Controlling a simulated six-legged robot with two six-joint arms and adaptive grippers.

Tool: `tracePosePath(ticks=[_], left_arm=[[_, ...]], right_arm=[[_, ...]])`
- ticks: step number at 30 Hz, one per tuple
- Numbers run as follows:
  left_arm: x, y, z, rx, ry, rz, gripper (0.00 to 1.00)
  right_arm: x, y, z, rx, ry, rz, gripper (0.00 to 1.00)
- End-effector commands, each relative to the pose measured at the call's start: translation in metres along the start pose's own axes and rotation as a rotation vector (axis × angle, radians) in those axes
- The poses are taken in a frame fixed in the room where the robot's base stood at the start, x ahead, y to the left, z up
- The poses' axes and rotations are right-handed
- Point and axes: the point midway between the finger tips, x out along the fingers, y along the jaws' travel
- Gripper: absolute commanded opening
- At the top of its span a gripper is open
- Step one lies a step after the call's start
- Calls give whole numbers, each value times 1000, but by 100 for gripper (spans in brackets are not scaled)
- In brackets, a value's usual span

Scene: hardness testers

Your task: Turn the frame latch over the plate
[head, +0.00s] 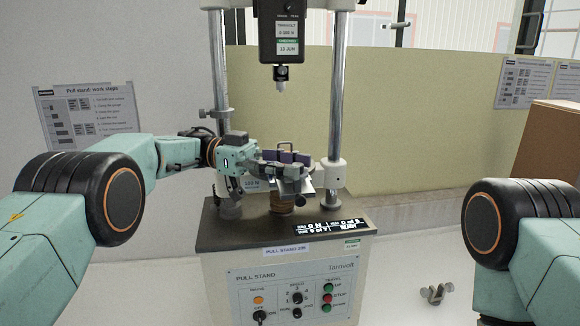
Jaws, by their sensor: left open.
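My left gripper (287,165) reaches in from the left over the base of the pull stand (300,275). Its fingers are open around the fixture on the short brass-coloured post (282,203). A bright metal plate (305,188) shows just below and right of the fingers. A small brown loop (286,146) rises above the fingers; I cannot tell whether it is part of the frame latch. The fingers hide most of the latch, so its angle and any contact are unclear. My right gripper is outside the view; only my right arm shows.
Two chrome columns (336,95) stand either side of the fixture. The force gauge (280,32) with its hook (281,73) hangs above it. A control panel (296,292) faces front. A small grey metal piece (436,293) lies at lower right.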

Motion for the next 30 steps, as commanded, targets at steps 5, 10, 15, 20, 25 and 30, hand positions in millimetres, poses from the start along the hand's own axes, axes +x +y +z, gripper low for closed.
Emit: tracePosePath(ticks=[5,10,15,20,25,30], left_arm=[[0,0,-31,6,-1,0,45],[0,1,-63,6,-1,1,45],[0,1,-85,4,-1,1,45],[1,1,-95,2,0,2,45],[1,1,-96,1,0,2,45],[1,2,-98,6,-1,1,45]], right_arm=[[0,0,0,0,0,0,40],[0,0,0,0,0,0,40],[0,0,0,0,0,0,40],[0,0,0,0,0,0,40],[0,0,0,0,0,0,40],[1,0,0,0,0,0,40]])
